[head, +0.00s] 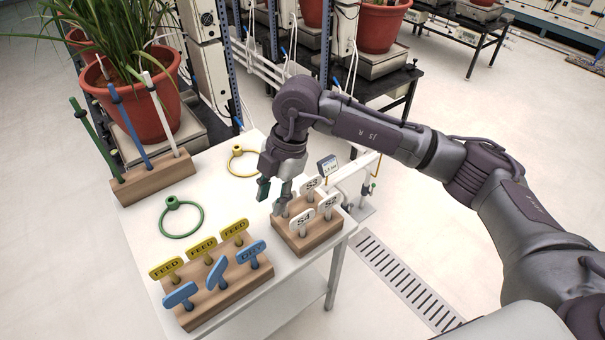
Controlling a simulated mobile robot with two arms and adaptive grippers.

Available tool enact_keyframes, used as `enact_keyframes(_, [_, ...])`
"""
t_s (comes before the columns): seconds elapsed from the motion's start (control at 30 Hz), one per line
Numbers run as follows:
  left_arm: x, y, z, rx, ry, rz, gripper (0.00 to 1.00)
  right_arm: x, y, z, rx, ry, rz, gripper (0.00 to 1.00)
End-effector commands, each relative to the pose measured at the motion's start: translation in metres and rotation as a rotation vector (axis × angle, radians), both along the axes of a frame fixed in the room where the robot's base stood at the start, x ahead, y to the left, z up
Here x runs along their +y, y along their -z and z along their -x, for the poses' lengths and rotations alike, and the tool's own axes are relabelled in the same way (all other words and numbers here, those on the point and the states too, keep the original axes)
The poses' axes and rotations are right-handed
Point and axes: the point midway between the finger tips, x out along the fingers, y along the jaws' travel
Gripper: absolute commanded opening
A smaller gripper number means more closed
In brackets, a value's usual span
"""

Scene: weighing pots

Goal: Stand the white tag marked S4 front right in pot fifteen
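The white tag marked S4 (304,218) stands in a small wooden block (312,239) at the front right of the white table, with its face toward me. Other white tags stand in the same block, one reading S3 (311,184). My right gripper (275,191) points down over the block's back left corner, its fingers apart, behind and left of the S4 tag and not touching it. Part of one tag there is hidden by the gripper. A red pot with a grassy plant (134,101) stands behind the table at left; I see no number on it. My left gripper is not in view.
A wooden block (218,297) holds yellow FEED tags and blue tags. Another block (153,181) holds green, blue and white sticks. A green ring (183,234) and a yellow ring (233,164) lie on the white table (143,231). A small display (327,167) stands beyond the block.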

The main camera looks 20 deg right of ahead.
Motion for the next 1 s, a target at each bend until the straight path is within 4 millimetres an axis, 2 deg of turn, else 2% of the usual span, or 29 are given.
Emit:
enact_keyframes(0.03, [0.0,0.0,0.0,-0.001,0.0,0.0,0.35,-0.023,-0.004,-0.01,-0.011,0.054,0.095,0.36])
enact_keyframes(0.1, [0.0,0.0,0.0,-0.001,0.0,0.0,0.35,-0.045,-0.008,-0.018,-0.017,0.116,0.191,0.36])
enact_keyframes(0.23, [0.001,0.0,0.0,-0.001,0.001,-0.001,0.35,-0.067,-0.012,-0.024,-0.022,0.178,0.284,0.36])
enact_keyframes(0.37, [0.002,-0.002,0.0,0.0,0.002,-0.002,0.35,-0.071,-0.004,-0.025,-0.021,0.19,0.3,0.36])
enact_keyframes(0.47, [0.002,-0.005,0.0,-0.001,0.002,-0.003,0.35,-0.071,0.011,-0.024,-0.019,0.187,0.299,0.36])
enact_keyframes(0.8, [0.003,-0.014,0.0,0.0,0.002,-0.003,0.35,-0.07,0.078,-0.023,-0.018,0.185,0.295,0.36])
enact_keyframes(1.0, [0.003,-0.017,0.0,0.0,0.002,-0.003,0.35,-0.07,0.108,-0.024,-0.022,0.185,0.295,0.36])
